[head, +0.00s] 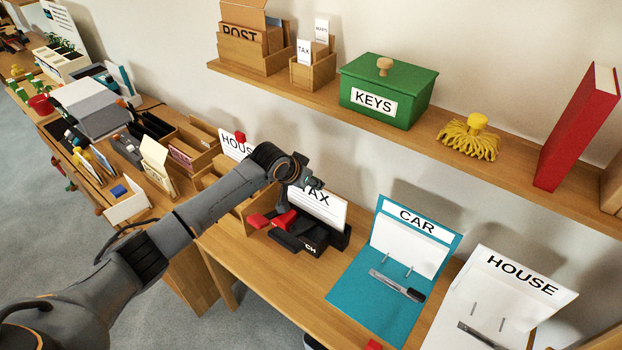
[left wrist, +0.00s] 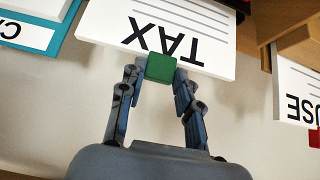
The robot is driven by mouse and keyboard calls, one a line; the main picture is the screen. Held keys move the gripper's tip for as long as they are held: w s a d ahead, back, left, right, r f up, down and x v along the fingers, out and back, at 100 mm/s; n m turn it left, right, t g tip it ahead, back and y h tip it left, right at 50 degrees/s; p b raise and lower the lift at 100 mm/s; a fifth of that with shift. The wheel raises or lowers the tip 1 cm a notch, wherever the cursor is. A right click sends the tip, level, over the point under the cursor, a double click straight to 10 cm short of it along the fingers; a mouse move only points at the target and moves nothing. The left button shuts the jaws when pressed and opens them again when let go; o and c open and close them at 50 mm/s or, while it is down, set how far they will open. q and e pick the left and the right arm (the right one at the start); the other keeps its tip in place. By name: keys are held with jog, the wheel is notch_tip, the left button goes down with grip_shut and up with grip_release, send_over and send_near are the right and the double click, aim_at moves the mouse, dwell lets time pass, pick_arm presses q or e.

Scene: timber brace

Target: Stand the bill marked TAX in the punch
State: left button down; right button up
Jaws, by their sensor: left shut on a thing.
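The white bill marked TAX (head: 325,209) is upright at the black punch (head: 312,240) with the red handle (head: 285,220). Its lower edge meets the back of the punch; I cannot tell whether it is seated in the slot. In the left wrist view the bill (left wrist: 200,22) appears upside down, with a green tab (left wrist: 160,68) on its edge. My left gripper (left wrist: 159,72) is shut on this tab, and its fingers sit on either side. In the head view my left gripper (head: 308,182) is above the bill, and the arm hides its upper left. My right gripper is not in view.
An open blue CAR folder (head: 352,299) and a white HOUSE folder (head: 527,277) lie right of the punch. A HOUSE bill with a red tab (head: 240,136) stands left, by wooden holders (head: 200,132). A shelf (head: 330,104) overhangs behind, bearing a green KEYS box (head: 385,82).

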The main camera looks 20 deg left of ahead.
pick_arm(q)
jog(key=shift+f+b, duration=0.5)
jog(key=shift+f, duration=0.65)
jog(key=shift+c, duration=1.9)
grip_release()
notch_tip(320, 180, up, 8)
jog(key=p, duration=0.8)
